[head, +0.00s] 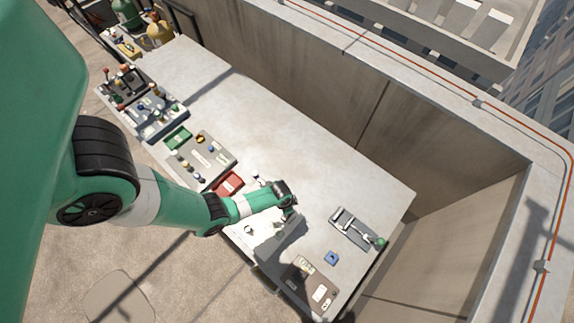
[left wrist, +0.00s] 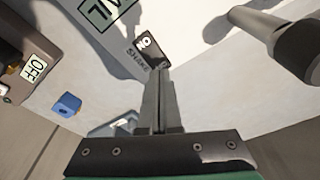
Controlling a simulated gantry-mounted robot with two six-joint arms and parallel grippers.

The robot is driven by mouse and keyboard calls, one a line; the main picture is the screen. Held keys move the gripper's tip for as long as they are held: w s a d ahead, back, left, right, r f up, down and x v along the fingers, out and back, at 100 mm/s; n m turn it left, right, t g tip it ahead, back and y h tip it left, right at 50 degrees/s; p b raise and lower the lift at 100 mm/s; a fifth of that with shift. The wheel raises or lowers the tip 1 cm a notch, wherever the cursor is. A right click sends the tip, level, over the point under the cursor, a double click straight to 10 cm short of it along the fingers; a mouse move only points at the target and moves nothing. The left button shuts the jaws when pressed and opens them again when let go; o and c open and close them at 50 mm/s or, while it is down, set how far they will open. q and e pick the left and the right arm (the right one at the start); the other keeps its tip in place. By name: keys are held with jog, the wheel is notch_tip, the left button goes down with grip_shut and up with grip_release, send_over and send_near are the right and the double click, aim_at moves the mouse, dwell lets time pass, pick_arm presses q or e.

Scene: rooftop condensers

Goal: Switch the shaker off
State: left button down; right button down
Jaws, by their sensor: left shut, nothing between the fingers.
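A small dark switch plate (left wrist: 150,50) with a white mark shows in the left wrist view, on a pale surface beside lettering that reads "SHAKE", the rest cut off or hidden. My left gripper (left wrist: 160,74) is shut and empty, its fingertips close to the plate's lower edge; contact cannot be told. In the head view my left gripper (head: 291,203) is over the white surface (head: 262,222) near the table's front edge and hides part of it. The switch's position is too small to read. My right gripper is in neither view.
A box with an OFF label (left wrist: 35,68) and a blue block (left wrist: 67,105) lie nearby. A dark cylinder (left wrist: 300,50) is at upper right. In the head view, a lever device (head: 352,228) stands right of the gripper and a red box (head: 228,185) left. The table's back is clear.

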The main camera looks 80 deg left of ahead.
pick_arm(q)
jog(key=shift+f+b, duration=0.95)
dwell(0.6)
dwell(0.4)
